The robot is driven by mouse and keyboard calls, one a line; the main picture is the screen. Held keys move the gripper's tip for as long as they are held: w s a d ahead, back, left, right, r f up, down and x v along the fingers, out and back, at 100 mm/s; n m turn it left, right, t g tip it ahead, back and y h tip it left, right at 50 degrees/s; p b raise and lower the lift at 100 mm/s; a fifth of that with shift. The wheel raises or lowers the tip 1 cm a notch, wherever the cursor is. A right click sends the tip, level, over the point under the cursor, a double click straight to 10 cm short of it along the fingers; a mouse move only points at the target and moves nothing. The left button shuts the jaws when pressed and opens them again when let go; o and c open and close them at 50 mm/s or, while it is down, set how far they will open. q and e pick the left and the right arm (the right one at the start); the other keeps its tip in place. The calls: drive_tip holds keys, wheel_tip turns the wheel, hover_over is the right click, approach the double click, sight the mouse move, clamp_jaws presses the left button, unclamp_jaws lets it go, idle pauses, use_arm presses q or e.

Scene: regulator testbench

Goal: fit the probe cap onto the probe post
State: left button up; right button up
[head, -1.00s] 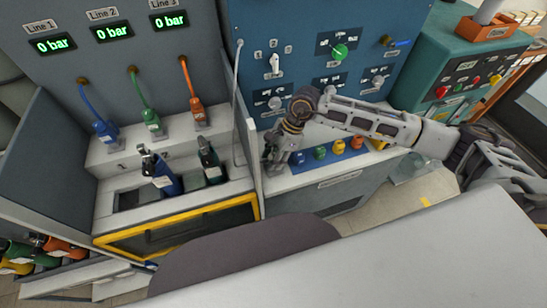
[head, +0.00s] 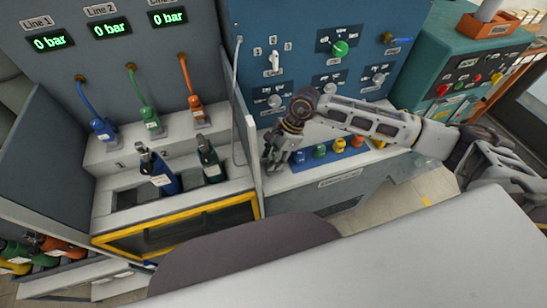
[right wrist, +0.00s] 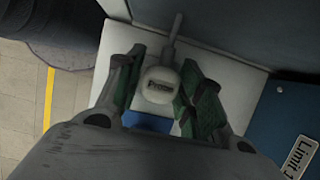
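My right gripper (head: 270,162) is over the left end of the white bench shelf, beside the grey partition. The right wrist view shows its two fingers (right wrist: 161,72) spread on either side of a white rounded cap with a dark-lettered label (right wrist: 159,85); I take it for the probe cap. A thin grey stem or lead runs from its far side. Whether the fingers touch it is not clear. A small blue patch (right wrist: 150,122) shows just nearer than the cap. I cannot make out the probe post. My left gripper is not in view.
Blue, green, yellow and orange knobs (head: 339,146) stand right of my right gripper. The partition (head: 247,135) is close on its left. The blue control panel (head: 300,65) rises behind. Blue and green bottles (head: 211,165) stand in the left bay.

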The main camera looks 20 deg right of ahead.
drive_tip(key=o, duration=0.4)
drive_tip(key=shift+v, duration=0.9)
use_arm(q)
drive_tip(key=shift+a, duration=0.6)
use_arm(e)
drive_tip(key=shift+v, duration=3.1)
use_arm(q)
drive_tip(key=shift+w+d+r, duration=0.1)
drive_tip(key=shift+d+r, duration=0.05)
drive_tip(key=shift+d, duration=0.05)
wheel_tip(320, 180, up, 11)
drive_tip(key=p, duration=1.1)
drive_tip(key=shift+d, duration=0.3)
use_arm(e)
wheel_tip(320, 180, up, 11)
drive_tip(key=shift+r, duration=0.1)
